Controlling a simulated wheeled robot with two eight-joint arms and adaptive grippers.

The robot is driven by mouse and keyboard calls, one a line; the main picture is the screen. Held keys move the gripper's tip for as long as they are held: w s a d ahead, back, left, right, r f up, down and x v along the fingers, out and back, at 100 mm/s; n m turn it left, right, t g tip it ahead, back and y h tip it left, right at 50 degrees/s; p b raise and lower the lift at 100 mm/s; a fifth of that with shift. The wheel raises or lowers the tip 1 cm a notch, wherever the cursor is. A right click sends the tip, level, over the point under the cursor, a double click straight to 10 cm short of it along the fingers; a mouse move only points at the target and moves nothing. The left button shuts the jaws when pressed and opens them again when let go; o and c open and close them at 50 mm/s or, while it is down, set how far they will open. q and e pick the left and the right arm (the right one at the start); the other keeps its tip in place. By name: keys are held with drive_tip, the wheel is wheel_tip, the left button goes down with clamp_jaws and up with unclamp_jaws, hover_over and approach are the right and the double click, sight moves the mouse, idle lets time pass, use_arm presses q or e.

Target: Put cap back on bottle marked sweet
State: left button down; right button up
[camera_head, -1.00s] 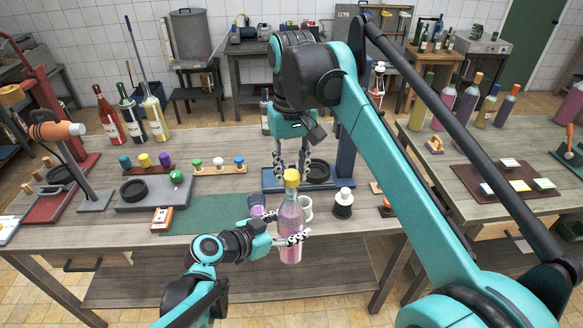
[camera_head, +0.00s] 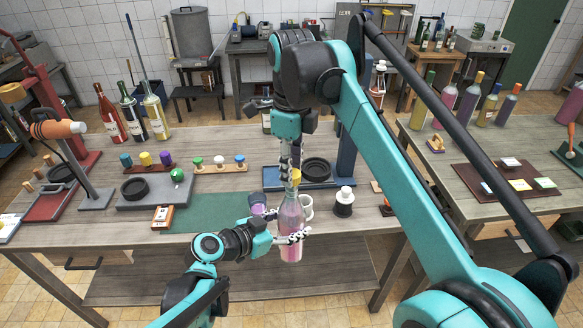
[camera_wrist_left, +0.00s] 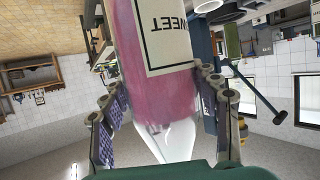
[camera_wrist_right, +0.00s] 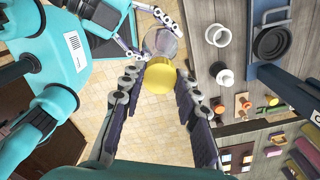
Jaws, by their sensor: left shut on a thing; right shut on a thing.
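The bottle (camera_head: 291,222) with pink liquid is upright in front of the table's front edge. My left gripper (camera_head: 290,239) is shut around its body. In the left wrist view, its pale label (camera_wrist_left: 167,35) shows the letters "WEET"; the start of the word is cut off. The yellow cap (camera_head: 296,177) is at the top of the bottle neck. My right gripper (camera_head: 290,166) comes down from above and is shut on the cap. The cap also shows between its fingers in the right wrist view (camera_wrist_right: 158,78). I cannot tell if the cap is fully seated.
Close behind the bottle are a glass with purple liquid (camera_head: 257,204), a white mug (camera_head: 307,207) and a black-and-white stopper-like object (camera_head: 343,203). A blue stand (camera_head: 345,158) is behind them. A green mat (camera_head: 205,213) lies left. Capped bottles stand on the right table.

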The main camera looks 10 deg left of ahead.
drive_tip(key=m, duration=0.6)
drive_tip(key=shift+w, duration=0.15)
drive_tip(key=o, duration=0.8)
drive_tip(key=shift+c, duration=0.2)
drive_tip(key=shift+r, duration=2.25)
drive_tip(key=shift+c, duration=0.2)
